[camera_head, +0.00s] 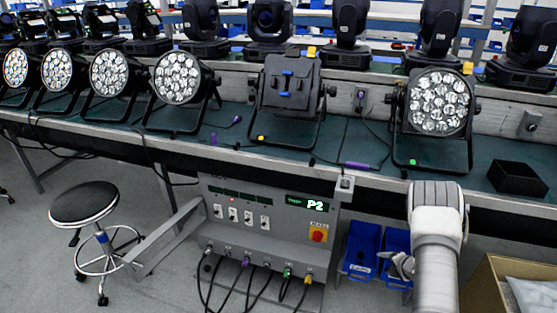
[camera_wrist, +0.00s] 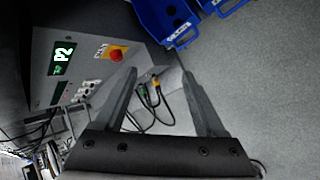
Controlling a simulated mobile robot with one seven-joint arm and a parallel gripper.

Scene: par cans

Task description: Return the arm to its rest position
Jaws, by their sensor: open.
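My arm (camera_head: 436,245) is in the lower right of the head view, in front of the bench. My gripper (camera_wrist: 158,73) shows in the wrist view with two grey fingers spread apart and nothing between them. In the head view, part of my gripper (camera_head: 401,265) shows at the left side of the arm, in front of the blue bins. The arm hides part of the bench front and of the right bin. Cables and grey floor show beyond the fingers in the wrist view.
A grey control box (camera_head: 270,222) marked P2 with a red button stands left of my arm. Blue bins (camera_head: 362,250) sit on the floor behind it. A cardboard box (camera_head: 487,290) is close at right. The bench (camera_head: 335,145) holds several par cans. A stool (camera_head: 84,203) stands far left.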

